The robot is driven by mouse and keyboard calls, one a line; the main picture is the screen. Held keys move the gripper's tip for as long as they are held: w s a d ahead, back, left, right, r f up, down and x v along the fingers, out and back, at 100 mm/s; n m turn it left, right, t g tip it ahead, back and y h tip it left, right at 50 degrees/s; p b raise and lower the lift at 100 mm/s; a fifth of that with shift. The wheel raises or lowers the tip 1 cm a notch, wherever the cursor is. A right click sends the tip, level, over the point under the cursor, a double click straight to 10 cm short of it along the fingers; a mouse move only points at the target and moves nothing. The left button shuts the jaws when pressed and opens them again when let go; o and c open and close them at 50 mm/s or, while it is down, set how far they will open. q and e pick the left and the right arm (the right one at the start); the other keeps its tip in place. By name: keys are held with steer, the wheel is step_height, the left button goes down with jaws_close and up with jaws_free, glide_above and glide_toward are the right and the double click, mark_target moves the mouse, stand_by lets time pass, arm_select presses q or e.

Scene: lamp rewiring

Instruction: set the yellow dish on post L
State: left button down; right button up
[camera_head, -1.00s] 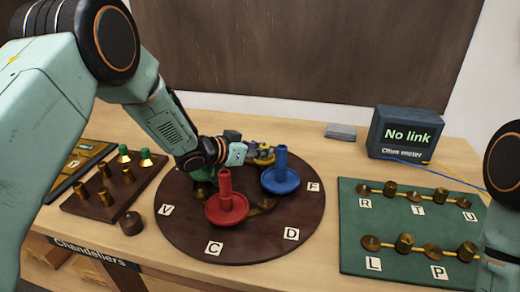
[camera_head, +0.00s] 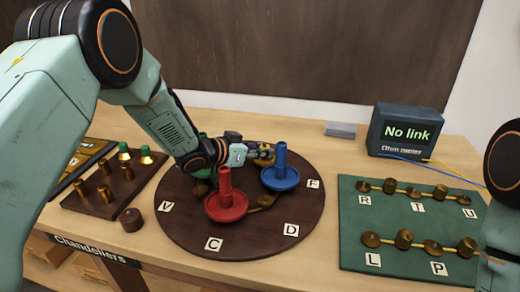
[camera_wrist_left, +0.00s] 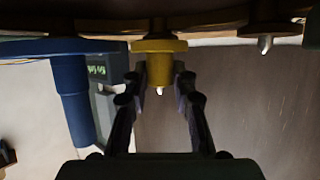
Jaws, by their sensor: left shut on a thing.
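The yellow dish (camera_wrist_left: 146,46) shows in the left wrist view with its stem between my left gripper's fingers (camera_wrist_left: 159,88). In the head view my left gripper (camera_head: 262,153) is shut on it at the back of the round brown board (camera_head: 300,208), behind the blue dish (camera_head: 280,179). The dish is mostly hidden there. Post L (camera_head: 370,240) is a low brass post at the front left of the green board (camera_head: 395,215), with the label L in front of it. Its top looks bare. My right gripper is out of view.
A red dish (camera_head: 226,207) stands on the round board, left of the blue one. A dark block with brass posts (camera_head: 103,193) is at the left. The ohm meter (camera_head: 406,130) reads "No link", its wires running right. Bare table lies between the round and green boards.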

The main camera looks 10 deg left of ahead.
arm_select(q)
steer(key=c, duration=1)
jaws_free()
steer(key=shift+w+f, duration=0.1)
step_height(320, 180, up, 10)
